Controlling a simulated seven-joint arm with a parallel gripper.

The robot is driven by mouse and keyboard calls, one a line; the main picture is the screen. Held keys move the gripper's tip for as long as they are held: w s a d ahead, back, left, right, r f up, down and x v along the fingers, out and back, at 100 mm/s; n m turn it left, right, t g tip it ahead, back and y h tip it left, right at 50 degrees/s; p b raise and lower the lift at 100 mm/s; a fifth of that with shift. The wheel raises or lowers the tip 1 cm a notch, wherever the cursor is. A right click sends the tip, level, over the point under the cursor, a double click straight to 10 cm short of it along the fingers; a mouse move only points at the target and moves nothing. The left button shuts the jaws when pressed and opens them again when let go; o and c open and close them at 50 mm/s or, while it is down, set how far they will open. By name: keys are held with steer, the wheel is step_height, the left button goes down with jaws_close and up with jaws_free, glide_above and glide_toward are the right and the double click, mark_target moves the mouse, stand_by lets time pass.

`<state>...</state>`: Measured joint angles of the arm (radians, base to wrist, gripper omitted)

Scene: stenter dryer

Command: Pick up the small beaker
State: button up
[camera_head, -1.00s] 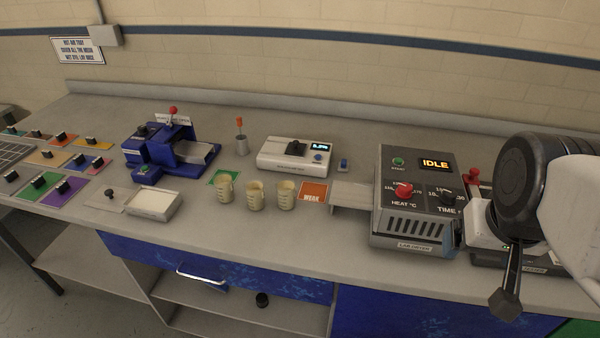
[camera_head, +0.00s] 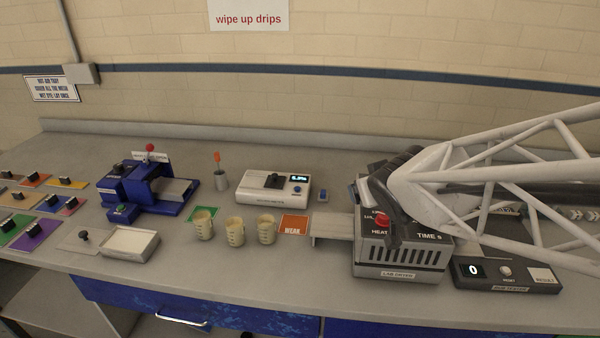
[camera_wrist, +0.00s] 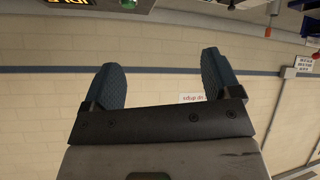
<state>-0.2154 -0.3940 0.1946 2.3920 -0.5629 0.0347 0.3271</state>
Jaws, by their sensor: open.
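Three small cream-coloured beakers with markings stand upright in a row on the bench: a left one (camera_head: 204,224), a middle one (camera_head: 235,231) and a right one (camera_head: 266,229). They look alike in size, so I cannot tell which is the small beaker. My gripper (camera_wrist: 165,85) shows in the wrist view with its two blue-grey fingers spread apart and nothing between them. The wrist view faces the wall, and no beaker is in it. In the head view my arm is at the right, over the dryer, and the fingers cannot be made out.
The lab dryer (camera_head: 400,258) stands right of the beakers, with a counter box (camera_head: 505,275) beside it. An orange card (camera_head: 293,226) lies between beakers and dryer. A white instrument (camera_head: 273,188) is behind, a blue press (camera_head: 150,188) left. A white tray (camera_head: 130,244) sits front left.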

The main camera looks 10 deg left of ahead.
steer(key=w+a+f+n+y, duration=0.35)
steer(key=a+f, duration=0.25)
steer(key=a, duration=0.4)
steer(key=n+g+y, duration=0.3)
steer(key=g+y, duration=0.1)
steer(key=y, duration=0.1)
glide_toward(260, 219)
steer(key=shift+s, duration=0.3)
steer(key=shift+a+f, duration=0.1)
steer(key=shift+x, duration=1.15)
steer(key=shift+w, duration=0.2)
steer(key=shift+x, duration=2.55)
steer(key=shift+w, duration=0.1)
steer(key=c, duration=1)
